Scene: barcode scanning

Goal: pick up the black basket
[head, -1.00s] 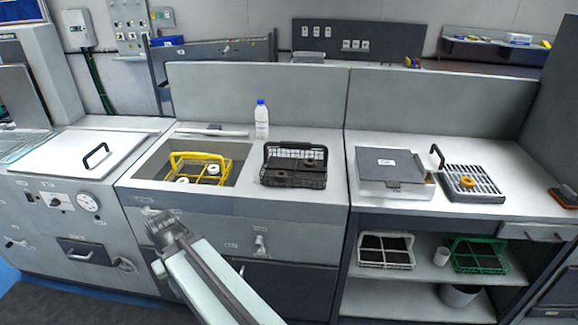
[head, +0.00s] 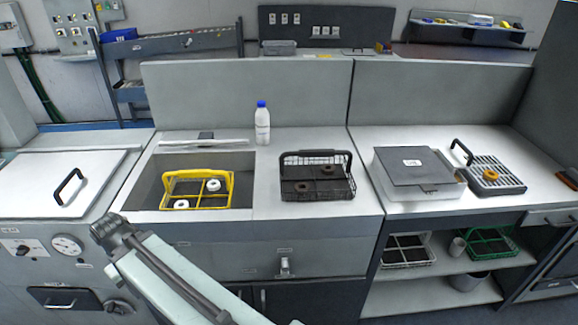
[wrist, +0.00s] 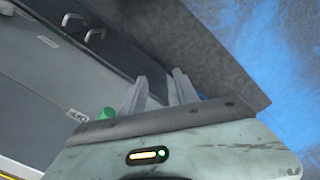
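The black basket (head: 313,188) stands upright on the counter, right of the sunken basin, in the head view. It has a raised handle and wire back, and two brown rings lie in it. My gripper (head: 103,226) is low at the left of the head view, in front of the counter and well apart from the basket. In the wrist view my gripper (wrist: 160,90) shows two pale fingers with a gap between them, open and empty. The basket is not in the wrist view.
A yellow basket (head: 198,201) with white rings sits in the basin (head: 150,201) left of the black one. A white bottle (head: 262,125) with a blue cap stands behind. A grey-lidded box (head: 418,168) and a slotted tray (head: 493,182) are to the right.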

